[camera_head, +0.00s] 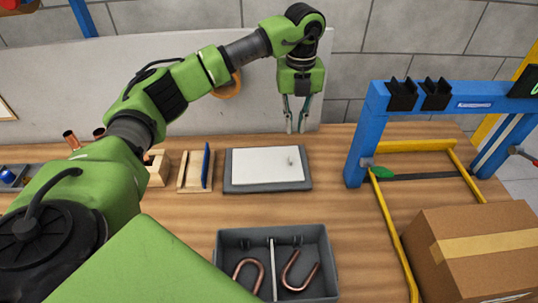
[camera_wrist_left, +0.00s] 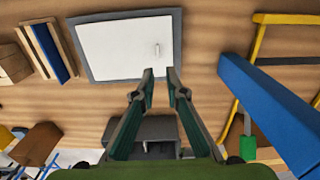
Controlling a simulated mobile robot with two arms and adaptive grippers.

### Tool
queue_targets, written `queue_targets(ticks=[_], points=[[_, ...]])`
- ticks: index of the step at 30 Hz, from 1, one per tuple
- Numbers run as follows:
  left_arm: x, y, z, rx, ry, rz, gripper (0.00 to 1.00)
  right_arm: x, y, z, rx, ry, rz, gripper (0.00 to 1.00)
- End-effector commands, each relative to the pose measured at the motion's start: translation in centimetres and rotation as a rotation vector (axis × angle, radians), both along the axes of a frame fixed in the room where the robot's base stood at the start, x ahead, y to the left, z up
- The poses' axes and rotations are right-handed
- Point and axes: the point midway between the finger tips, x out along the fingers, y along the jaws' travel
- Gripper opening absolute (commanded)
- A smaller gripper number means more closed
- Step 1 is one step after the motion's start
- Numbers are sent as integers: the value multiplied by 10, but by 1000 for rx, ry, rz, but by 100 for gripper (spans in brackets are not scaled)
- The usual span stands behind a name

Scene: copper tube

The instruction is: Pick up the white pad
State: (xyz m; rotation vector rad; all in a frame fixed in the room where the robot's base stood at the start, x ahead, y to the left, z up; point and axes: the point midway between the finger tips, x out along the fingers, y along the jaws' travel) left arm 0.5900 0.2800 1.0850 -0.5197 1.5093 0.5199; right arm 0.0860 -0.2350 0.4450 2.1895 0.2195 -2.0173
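The white pad (camera_head: 262,165) is a thin flat rectangle lying in a dark grey tray (camera_head: 228,184) on the wooden table. A small pale upright knob (camera_head: 290,161) stands on its right part. In the left wrist view the pad (camera_wrist_left: 112,45) fills the upper middle, with the knob (camera_wrist_left: 156,50) just beyond the fingertips. My left gripper (camera_head: 296,120) points down above and behind the pad's right side, apart from it. Its fingers are parted with a narrow gap, and it is empty, as the left wrist view (camera_wrist_left: 160,76) also shows. My right gripper is not in view.
A grey bin (camera_head: 222,240) with bent copper tubes stands in front of the tray. Wooden holders (camera_head: 190,172), one with a blue plate, stand left. A blue frame (camera_head: 362,140) with yellow bars and a cardboard box (camera_head: 480,250) stand right. A light panel rises behind.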

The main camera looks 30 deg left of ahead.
Motion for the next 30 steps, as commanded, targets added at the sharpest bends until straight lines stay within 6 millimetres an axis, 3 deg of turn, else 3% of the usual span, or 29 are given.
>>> queue_targets(ticks=[9,15,22,30], points=[[-1,1,-58,1,4,1,12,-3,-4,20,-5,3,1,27],[-1,1,-71,0,1,0,12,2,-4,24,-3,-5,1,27],[-3,5,-98,1,6,1,12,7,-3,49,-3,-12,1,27],[-1,4,-122,-2,1,-1,12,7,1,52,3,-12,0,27]])
